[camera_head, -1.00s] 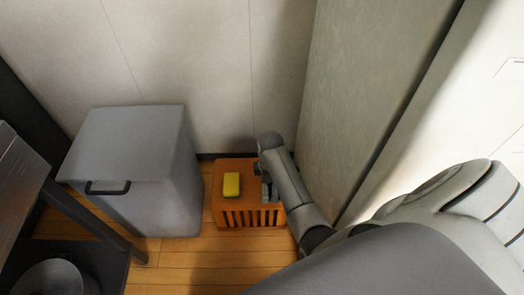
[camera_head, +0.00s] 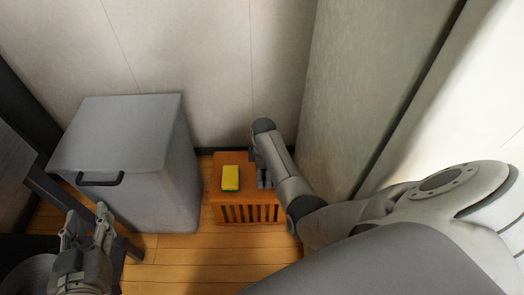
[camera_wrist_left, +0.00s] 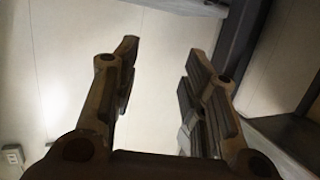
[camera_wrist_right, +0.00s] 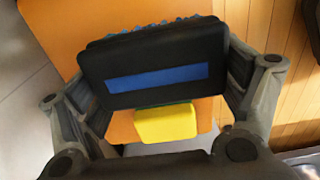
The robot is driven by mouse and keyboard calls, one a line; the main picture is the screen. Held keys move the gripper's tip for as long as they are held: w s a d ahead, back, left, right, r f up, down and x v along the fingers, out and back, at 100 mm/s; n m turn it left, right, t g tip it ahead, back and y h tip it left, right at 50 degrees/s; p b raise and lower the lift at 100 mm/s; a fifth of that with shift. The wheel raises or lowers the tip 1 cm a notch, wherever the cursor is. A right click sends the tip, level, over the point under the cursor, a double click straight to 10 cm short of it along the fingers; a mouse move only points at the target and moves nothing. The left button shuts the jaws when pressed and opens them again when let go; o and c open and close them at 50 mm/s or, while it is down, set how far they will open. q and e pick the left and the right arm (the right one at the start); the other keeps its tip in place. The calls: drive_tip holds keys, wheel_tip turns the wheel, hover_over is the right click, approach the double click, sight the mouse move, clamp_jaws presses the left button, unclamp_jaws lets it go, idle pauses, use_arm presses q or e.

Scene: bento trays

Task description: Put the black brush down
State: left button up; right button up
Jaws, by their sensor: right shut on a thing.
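The black brush (camera_wrist_right: 200,50) has a blue strip on its back and blue bristles showing at its far edge. My right gripper (camera_wrist_right: 158,85) is shut on it, with a finger on each side, in the right wrist view. In the head view my right gripper (camera_head: 264,181) is over the right part of a slatted wooden stool (camera_head: 232,205); the brush is hidden there by the arm. Whether the brush touches the stool top, I cannot tell. My left gripper (camera_head: 88,222) is at the lower left, fingers apart and empty; it also shows open in the left wrist view (camera_wrist_left: 158,75).
A yellow sponge (camera_head: 230,178) lies on the stool's top, left of my right gripper. A grey bin (camera_head: 125,140) with a black handle stands left of the stool. A dark table (camera_head: 30,165) is at the far left. Walls close off the back and right.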

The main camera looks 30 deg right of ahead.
drive_tip(key=shift+w+d+f+b, duration=0.15)
drive_tip(key=shift+w+f+b, duration=0.4)
drive_tip(key=shift+f, duration=0.1)
drive_tip(key=f+b, duration=0.2)
drive_tip(key=f, duration=0.1)
drive_tip(key=shift+w, duration=0.2)
use_arm(q)
wheel_tip(320, 180, up, 13)
drive_tip(key=s+d+t+h, duration=0.1)
drive_tip(key=t+h, duration=0.1)
drive_tip(key=t, duration=0.6)
drive_tip(key=shift+s+d+r+h, duration=0.15)
drive_tip(key=shift+d+h, duration=0.15)
drive_tip(key=shift+h, duration=0.1)
use_arm(e)
drive_tip(key=shift+f, duration=0.1)
use_arm(q)
drive_tip(key=shift+r, duration=0.1)
use_arm(e)
drive_tip(key=shift+f, duration=0.1)
drive_tip(key=shift+f, duration=0.15)
use_arm(q)
drive_tip(key=shift+s+r+t, duration=0.2)
drive_tip(key=shift+t, duration=0.1)
use_arm(e)
drive_tip(key=o, duration=0.7)
